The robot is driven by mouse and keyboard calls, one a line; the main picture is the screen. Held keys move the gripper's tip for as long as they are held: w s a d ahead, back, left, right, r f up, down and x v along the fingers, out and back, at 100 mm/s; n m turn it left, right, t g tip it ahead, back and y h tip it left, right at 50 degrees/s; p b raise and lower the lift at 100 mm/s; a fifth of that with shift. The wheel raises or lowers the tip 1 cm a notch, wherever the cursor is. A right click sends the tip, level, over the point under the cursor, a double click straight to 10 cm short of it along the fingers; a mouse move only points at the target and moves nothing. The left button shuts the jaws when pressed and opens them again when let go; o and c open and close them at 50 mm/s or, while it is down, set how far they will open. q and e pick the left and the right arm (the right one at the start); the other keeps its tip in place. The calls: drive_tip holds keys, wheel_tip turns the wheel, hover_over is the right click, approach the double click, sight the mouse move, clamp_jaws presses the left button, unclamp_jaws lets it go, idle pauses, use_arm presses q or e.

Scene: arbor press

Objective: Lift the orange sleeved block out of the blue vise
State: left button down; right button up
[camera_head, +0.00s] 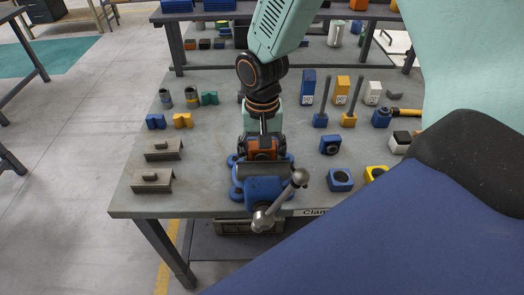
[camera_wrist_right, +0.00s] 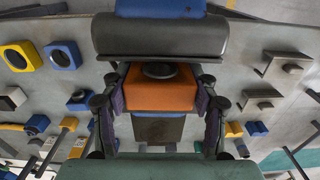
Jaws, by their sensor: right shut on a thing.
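The blue vise (camera_head: 265,187) stands at the front edge of the table, its ball-ended handle facing me. The orange sleeved block (camera_wrist_right: 160,90) has a dark round sleeve in its top face; it also shows in the head view (camera_head: 262,145), partly covered by my gripper. My right gripper (camera_wrist_right: 160,98) is shut on the block, one finger against each side. In the wrist view a grey vise jaw (camera_wrist_right: 160,36) lies along one side of the block. I cannot tell how deep the block sits between the jaws. My left gripper is out of view.
To the right stand a blue block with a hole (camera_head: 340,180), a smaller blue block (camera_head: 330,146) and several upright coloured blocks and tools. Two grey fixtures (camera_head: 152,181) lie to the left. The table (camera_head: 205,185) between them and the vise is clear.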

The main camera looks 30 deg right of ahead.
drive_tip(key=shift+s+r+p, duration=0.1)
drive_tip(key=shift+r+p, duration=0.55)
drive_tip(key=shift+r, duration=0.25)
drive_tip(key=shift+r+p, duration=0.8)
drive_tip(key=shift+r, duration=1.55)
drive_tip(key=shift+r, duration=0.1)
